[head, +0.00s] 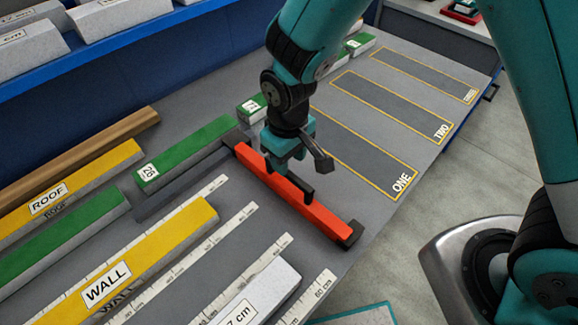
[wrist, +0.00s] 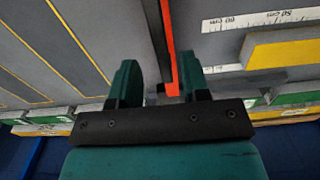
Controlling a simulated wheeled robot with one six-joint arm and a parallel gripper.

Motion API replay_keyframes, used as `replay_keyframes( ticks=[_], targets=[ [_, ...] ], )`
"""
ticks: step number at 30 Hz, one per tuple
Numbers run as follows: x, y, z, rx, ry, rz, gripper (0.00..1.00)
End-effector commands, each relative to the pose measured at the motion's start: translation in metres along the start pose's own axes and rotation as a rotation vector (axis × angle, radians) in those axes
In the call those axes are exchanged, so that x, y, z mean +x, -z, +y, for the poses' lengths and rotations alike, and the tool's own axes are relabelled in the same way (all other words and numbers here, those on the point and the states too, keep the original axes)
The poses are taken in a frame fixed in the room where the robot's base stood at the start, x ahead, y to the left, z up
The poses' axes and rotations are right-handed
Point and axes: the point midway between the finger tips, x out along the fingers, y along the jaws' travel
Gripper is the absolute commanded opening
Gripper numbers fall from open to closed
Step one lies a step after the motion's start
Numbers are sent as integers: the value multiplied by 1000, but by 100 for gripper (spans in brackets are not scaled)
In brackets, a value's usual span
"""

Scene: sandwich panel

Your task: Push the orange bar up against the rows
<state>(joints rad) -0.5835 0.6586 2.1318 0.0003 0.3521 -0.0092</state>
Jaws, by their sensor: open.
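The orange bar (head: 300,197) with dark end pieces lies on the grey table, slanting across the right ends of the measured rows. Its far end is close to the end of the green-topped strip labelled 26 (head: 186,155). The yellow WALL strip (head: 160,250) ends short of the bar, with bare table between. My gripper (head: 298,165) is open, low over the bar's far half. In the wrist view the bar (wrist: 168,40) runs between my two fingers (wrist: 155,82), closer to the right one. Whether a finger touches it I cannot tell.
Ruler strips (head: 215,250), a yellow ROOF strip (head: 80,190) and a white block (head: 255,290) lie on the left and front. Yellow-outlined areas ONE (head: 365,155), TWO (head: 400,105) and a third lie right of the bar, empty. The table's right edge is near the bar's front end.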

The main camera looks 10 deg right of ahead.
Motion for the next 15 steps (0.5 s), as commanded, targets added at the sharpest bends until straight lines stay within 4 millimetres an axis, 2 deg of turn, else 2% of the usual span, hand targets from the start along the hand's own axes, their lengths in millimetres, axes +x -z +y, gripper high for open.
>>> replay_keyframes(
  ticks=[3, 6, 15],
  targets=[
    [20, -1, 0, 0, 0, -3, 43],
    [32, 0, 0, 0, 0, -1, 43],
    [42, 0, 0, 0, 0, 2, 43]
  ],
)
